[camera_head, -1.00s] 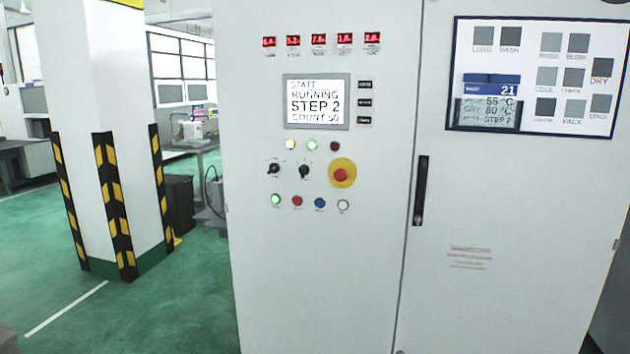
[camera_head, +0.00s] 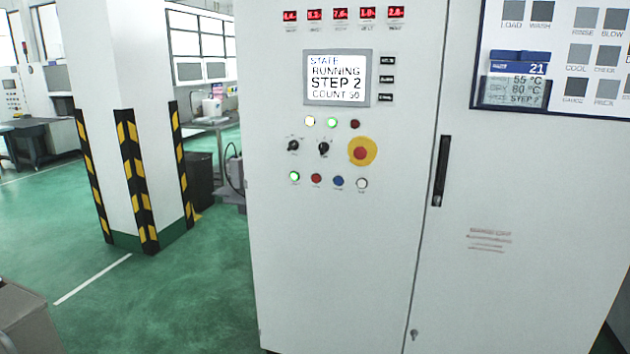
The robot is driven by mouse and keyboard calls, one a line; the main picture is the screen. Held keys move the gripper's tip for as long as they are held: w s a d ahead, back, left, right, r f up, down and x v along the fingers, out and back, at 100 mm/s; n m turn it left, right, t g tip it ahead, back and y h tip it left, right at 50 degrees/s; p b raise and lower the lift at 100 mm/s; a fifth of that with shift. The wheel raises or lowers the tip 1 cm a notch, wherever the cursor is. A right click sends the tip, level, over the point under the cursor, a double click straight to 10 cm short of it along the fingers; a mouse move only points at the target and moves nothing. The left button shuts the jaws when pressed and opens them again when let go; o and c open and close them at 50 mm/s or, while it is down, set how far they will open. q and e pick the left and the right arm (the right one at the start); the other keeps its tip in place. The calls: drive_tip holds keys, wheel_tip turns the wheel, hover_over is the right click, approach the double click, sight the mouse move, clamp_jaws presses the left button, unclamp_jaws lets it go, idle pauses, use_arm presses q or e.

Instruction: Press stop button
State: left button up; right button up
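A light grey control cabinet (camera_head: 340,260) stands close in front of me. Its left door carries a screen (camera_head: 337,78) reading "STATE RUNNING STEP 2" with a count line. Below are small lamps, two black rotary switches and a row of push buttons: a lit green one (camera_head: 294,176), a red one (camera_head: 316,178), a blue one (camera_head: 338,181) and a white one (camera_head: 362,183). A large red mushroom button (camera_head: 360,153) on a yellow disc sits to the right of the switches. The button labels are too small to read. Neither gripper shows in the view.
A white pillar (camera_head: 120,70) with black and yellow corner guards stands left of the cabinet. Green floor (camera_head: 190,310) is open between them. A grey box-like object (camera_head: 28,318) is at the lower left. The right door has a black handle (camera_head: 440,170) and a display board (camera_head: 560,105).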

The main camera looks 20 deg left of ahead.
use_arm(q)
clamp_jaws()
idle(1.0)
